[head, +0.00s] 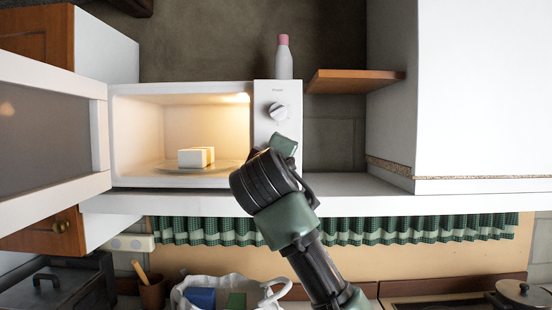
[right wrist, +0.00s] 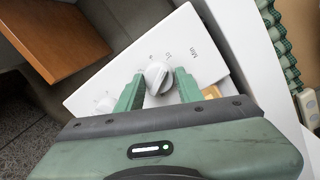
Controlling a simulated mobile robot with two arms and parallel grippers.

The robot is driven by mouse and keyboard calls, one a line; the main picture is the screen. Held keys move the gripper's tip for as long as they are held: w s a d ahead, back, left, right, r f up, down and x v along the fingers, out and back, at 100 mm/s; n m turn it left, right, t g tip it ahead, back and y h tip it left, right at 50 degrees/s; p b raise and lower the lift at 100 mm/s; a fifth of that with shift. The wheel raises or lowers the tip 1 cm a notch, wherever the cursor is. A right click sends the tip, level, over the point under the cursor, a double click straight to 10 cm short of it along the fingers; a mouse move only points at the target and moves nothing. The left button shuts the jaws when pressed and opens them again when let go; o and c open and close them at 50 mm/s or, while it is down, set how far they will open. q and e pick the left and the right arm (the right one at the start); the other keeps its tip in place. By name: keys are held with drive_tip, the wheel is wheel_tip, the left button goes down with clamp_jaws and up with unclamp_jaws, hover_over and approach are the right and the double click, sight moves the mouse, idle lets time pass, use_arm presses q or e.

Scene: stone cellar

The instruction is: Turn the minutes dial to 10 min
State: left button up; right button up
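The minutes dial (right wrist: 157,77) is a round white knob with a raised grip bar on the white microwave panel (right wrist: 190,40). "Min" is printed beside it and small numbers ring it; I cannot tell which number it points to. My right gripper (right wrist: 159,78) is open, its two green fingers on either side of the dial with small gaps visible. In the head view my right gripper (head: 284,145) is at the lower panel and hides this dial. A second dial (head: 277,112) sits above it, also in the right wrist view (right wrist: 105,103). My left gripper is not in view.
The microwave door (head: 50,125) stands open to the left. A white block (head: 196,157) rests on the plate (head: 225,166) inside the lit cavity. A pink-capped bottle (head: 284,60) stands above the panel. A wooden shelf (head: 355,80) juts out at the right.

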drive_tip(key=o, duration=0.3)
drive_tip(key=shift+d, duration=0.1)
drive_tip(key=s+b, duration=0.1)
drive_tip(key=s, duration=0.1)
drive_tip(key=s+b, duration=0.1)
drive_tip(key=s, duration=0.2)
drive_tip(key=s+b, duration=0.1)
drive_tip(key=s, duration=0.1)
drive_tip(key=shift+s+a+f, duration=0.2)
drive_tip(key=shift+s+a, duration=0.1)
drive_tip(key=shift+s, duration=0.1)
